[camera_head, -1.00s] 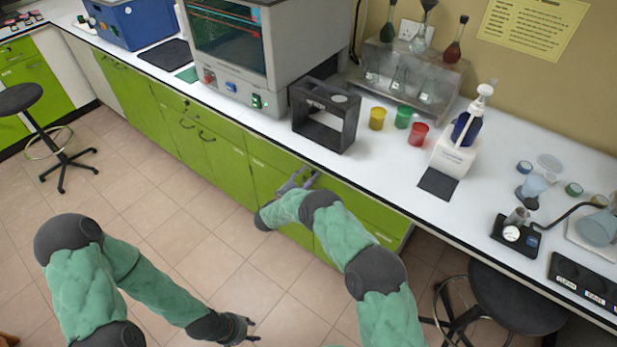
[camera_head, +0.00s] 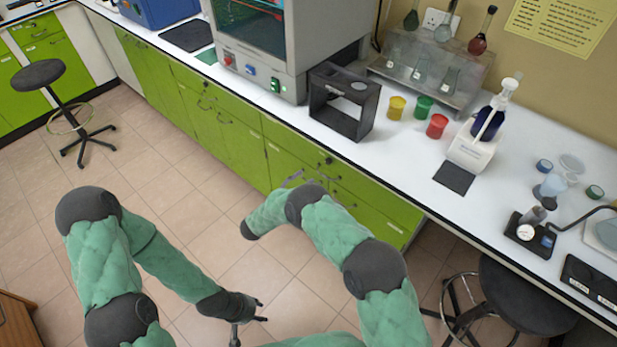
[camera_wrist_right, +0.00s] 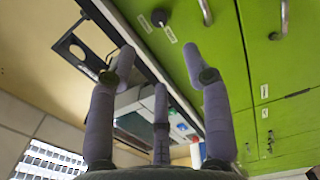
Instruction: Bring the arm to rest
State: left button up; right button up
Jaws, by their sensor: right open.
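My right gripper (camera_wrist_right: 160,68) shows in the right wrist view with its three fingers spread and nothing between them. In the head view it is mostly hidden behind its own wrist, and only a fingertip part (camera_head: 292,178) shows in front of the green drawers. My left gripper (camera_head: 252,312) hangs low over the tiled floor, with its fingers apart and empty. Both arms, in green sleeves, are bent in front of the bench. The right arm is close to the green cabinet fronts (camera_head: 240,150); whether it touches them cannot be told.
A black stool (camera_head: 515,295) stands at lower right, another (camera_head: 40,75) at left. The floor between is free.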

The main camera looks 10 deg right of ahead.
jog(key=shift+s+a, duration=0.15)
dwell(0.4)
jog(key=s+d+f+m+g+y, duration=0.1)
jog(key=s+f+m+y, duration=0.15)
jog(key=f+y, duration=0.4)
jog(key=s+d+f+m+y, duration=0.1)
jog(key=s+f+y, duration=0.2)
jog(key=f+y, duration=0.3)
jog(key=s+a+m+g+y, duration=0.1)
jog(key=s+m+g+y, duration=0.1)
jog(key=s, duration=1.3)
jog(key=s+a+f+m+g+y, duration=0.1)
jog(key=s+g, duration=0.6)
jog(key=s, duration=0.8)
jog(key=a+m+y, duration=0.1)
jog(key=m+y, duration=0.1)
jog(key=m, duration=0.1)
jog(key=shift+f+m+g+y, duration=0.3)
jog(key=shift+m+y, duration=0.05)
jog(key=shift+w, duration=0.1)
